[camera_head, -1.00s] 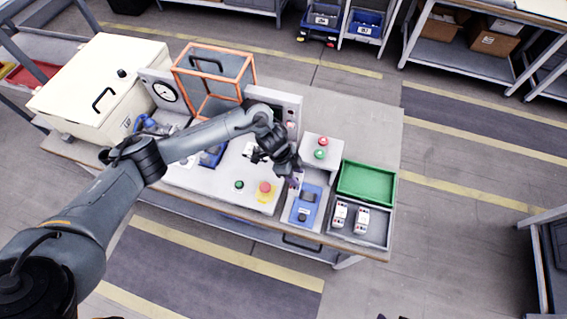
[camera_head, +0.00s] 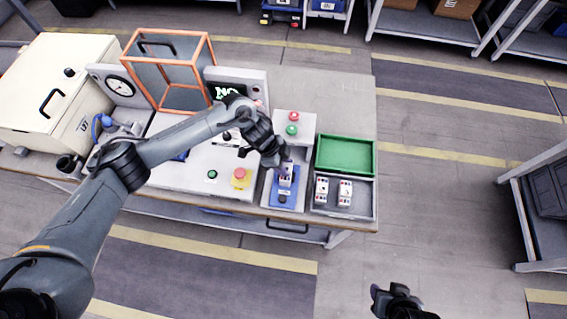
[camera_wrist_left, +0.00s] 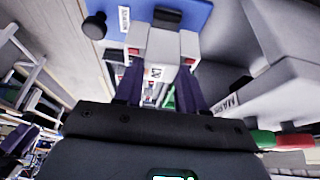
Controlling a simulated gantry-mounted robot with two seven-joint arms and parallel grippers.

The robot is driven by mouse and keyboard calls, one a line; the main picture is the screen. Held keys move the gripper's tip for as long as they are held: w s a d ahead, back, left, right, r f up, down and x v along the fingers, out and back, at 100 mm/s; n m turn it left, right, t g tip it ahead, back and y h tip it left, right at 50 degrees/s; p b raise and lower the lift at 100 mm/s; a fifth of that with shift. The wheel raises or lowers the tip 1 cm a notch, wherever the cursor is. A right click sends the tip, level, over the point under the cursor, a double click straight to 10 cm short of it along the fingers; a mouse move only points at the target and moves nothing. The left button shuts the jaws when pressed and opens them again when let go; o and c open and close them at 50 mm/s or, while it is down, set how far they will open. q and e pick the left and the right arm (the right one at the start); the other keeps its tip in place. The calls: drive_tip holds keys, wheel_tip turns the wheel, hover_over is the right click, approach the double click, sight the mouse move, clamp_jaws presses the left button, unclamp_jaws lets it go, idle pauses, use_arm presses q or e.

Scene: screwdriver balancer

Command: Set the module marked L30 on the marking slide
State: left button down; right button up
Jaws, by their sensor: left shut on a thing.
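My left gripper (camera_head: 284,167) is over the blue marking slide (camera_head: 283,200) and points down. It is shut on a small white-and-grey module (camera_head: 286,181). In the left wrist view the module (camera_wrist_left: 158,72) sits between the two dark fingers, in front of the blue slide (camera_wrist_left: 190,14). I cannot tell whether it touches the slide, and its marking is not readable. Two white modules, one on the left (camera_head: 321,189) and one on the right (camera_head: 345,193), stand in a grey tray (camera_head: 362,207). My right gripper (camera_head: 392,300) is at the bottom edge, away from the bench; its fingers are unclear.
A green tray (camera_head: 345,155) lies behind the grey tray. A box with red and green buttons (camera_head: 294,124) stands behind the slide. A red emergency button (camera_head: 240,178) is to its left. An orange-framed guard (camera_head: 170,70) and a partly hidden screen (camera_head: 225,92) stand further back.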

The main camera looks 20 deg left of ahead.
use_arm(q)
drive_tip(key=shift+f, duration=0.1)
drive_tip(key=shift+f, duration=0.2)
idle(0.6)
drive_tip(key=shift+f, duration=0.25)
idle(0.6)
drive_tip(key=shift+f, duration=0.35)
idle(0.3)
drive_tip(key=shift+w+d+r, duration=0.1)
drive_tip(key=shift+d+r, duration=0.05)
idle(0.8)
drive_tip(key=c, duration=0.9)
unclamp_jaws()
drive_tip(key=shift+o, duration=1.6)
